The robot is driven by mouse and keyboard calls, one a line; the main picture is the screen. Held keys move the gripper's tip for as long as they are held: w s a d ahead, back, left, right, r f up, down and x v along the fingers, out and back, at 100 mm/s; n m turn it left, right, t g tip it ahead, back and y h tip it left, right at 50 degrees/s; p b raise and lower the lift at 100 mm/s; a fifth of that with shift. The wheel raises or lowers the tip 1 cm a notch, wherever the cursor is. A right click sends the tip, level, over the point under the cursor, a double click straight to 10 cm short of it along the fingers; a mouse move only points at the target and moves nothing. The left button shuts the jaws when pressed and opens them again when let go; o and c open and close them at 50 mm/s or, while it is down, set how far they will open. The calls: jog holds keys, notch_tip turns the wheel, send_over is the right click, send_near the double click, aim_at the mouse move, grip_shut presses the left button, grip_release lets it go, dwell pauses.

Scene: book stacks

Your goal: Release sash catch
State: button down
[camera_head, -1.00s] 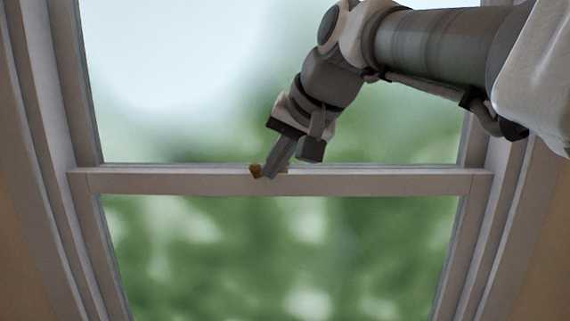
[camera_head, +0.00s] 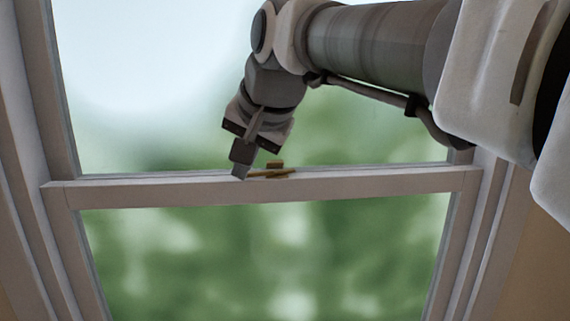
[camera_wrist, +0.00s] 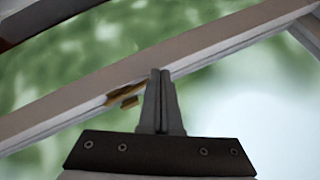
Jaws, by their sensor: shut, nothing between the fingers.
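The brass sash catch (camera_head: 275,170) sits on top of the window's meeting rail (camera_head: 350,184), near its middle. Its thin lever points left along the rail towards my gripper. My gripper (camera_head: 238,174) is shut and empty, with its tips down at the rail at the lever's left end. In the wrist view the closed fingers (camera_wrist: 160,75) reach the rail, and the catch (camera_wrist: 126,96) shows just left of them, partly hidden by them. I cannot tell whether the fingertips touch the lever.
The window frame's side jambs (camera_head: 30,150) stand at left and right. Glass panes (camera_head: 270,250) lie above and below the rail, with blurred greenery outside.

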jog(key=shift+w+a, duration=0.35)
jog(key=shift+w, duration=0.1)
jog(key=shift+w+a, duration=0.1)
jog(key=shift+f, duration=0.1)
dwell(0.6)
